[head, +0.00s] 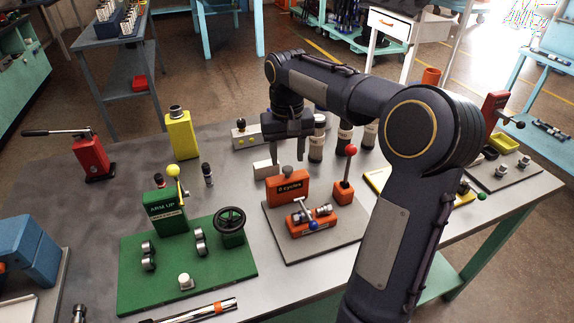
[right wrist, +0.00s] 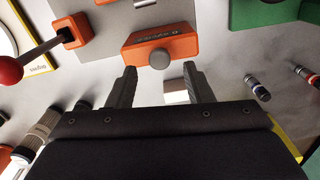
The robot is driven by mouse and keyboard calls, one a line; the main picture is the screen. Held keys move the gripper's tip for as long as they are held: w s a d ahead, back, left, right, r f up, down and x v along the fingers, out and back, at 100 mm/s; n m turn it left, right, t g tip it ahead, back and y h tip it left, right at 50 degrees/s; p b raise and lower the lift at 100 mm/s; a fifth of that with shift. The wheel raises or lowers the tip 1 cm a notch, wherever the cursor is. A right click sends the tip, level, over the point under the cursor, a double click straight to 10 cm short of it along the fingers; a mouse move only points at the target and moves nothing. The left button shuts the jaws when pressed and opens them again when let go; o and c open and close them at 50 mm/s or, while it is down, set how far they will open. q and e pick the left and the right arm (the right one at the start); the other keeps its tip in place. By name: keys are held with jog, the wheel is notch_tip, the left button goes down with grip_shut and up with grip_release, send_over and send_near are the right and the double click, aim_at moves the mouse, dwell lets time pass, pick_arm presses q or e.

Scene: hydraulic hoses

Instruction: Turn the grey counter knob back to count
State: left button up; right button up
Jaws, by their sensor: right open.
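The grey counter knob (head: 288,171) sits on top of the orange counter box (head: 289,189) marked "cycles", on a grey plate. In the right wrist view the knob (right wrist: 160,61) shows as a round grey cap at the edge of the orange box (right wrist: 161,41). My right gripper (head: 289,154) hangs pointing down, just behind and above the knob. In the right wrist view its two fingers (right wrist: 159,72) are spread apart, and the knob appears in line with the gap between them. Nothing is held. The knob's marking cannot be read. My left gripper is not in view.
A red-balled lever (head: 349,165) stands right of the counter box; an orange clamp block (head: 312,220) lies in front. A green station (head: 186,263) with a handwheel is to the left. A small white block (head: 265,169) and several dark cylinders stand near the gripper.

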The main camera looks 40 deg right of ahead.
aim_at(287, 168)
jog(key=shift+f, duration=1.85)
jog(key=c, duration=1)
